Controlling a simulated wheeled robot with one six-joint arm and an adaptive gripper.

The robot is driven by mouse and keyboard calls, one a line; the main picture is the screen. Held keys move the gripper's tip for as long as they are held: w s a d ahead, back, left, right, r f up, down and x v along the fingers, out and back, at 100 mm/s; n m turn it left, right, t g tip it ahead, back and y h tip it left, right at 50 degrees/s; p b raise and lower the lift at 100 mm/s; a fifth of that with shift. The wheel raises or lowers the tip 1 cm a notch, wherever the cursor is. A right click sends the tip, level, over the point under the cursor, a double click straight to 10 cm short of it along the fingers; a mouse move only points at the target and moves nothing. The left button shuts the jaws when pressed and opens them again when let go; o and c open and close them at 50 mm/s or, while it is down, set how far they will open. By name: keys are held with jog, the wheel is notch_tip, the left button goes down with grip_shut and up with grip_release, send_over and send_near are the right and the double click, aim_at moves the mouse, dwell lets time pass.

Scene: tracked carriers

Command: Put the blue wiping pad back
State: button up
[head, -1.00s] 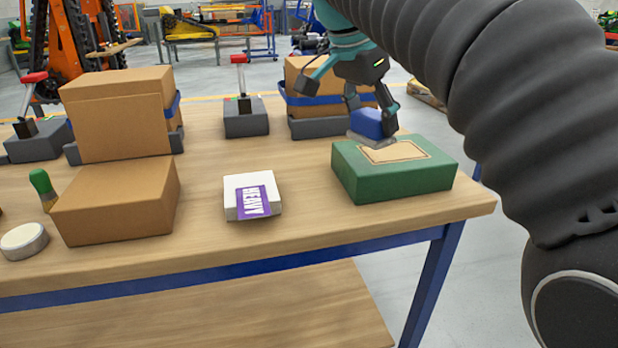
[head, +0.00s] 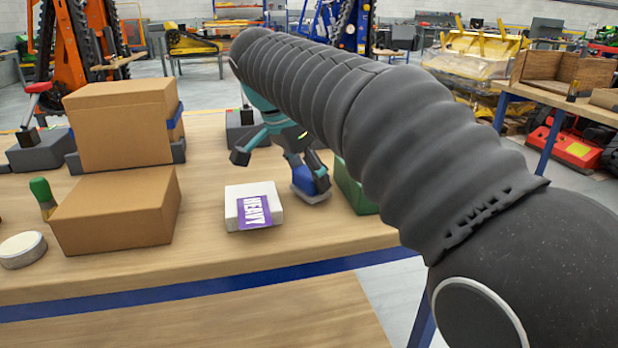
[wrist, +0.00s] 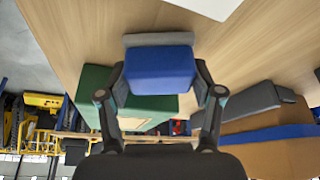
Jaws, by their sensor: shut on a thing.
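The blue wiping pad (head: 304,180), a blue block on a grey base layer, is between the fingers of my gripper (head: 308,176). In the head view it is just right of the white box with the purple HEAVY label (head: 236,212) and left of the green box (head: 352,189). I cannot tell whether its base touches the table. In the wrist view the pad (wrist: 160,72) is gripped from both sides by my gripper (wrist: 161,78), grey base facing away. The green box (wrist: 92,79) shows to the left there. My arm hides most of the green box in the head view.
Cardboard boxes (head: 115,212) stand on the left of the wooden table (head: 200,262), near a green-handled tool (head: 42,194) and a tape roll (head: 22,248). A grey block (head: 243,124) stands behind. The front strip of table is clear.

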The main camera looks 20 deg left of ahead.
jog(key=shift+f, duration=0.35)
jog(key=o, duration=1.3)
jog(key=shift+r, duration=0.1)
jog(key=p+v, duration=0.3)
jog(key=v, duration=0.9)
jog(key=shift+d, duration=0.15)
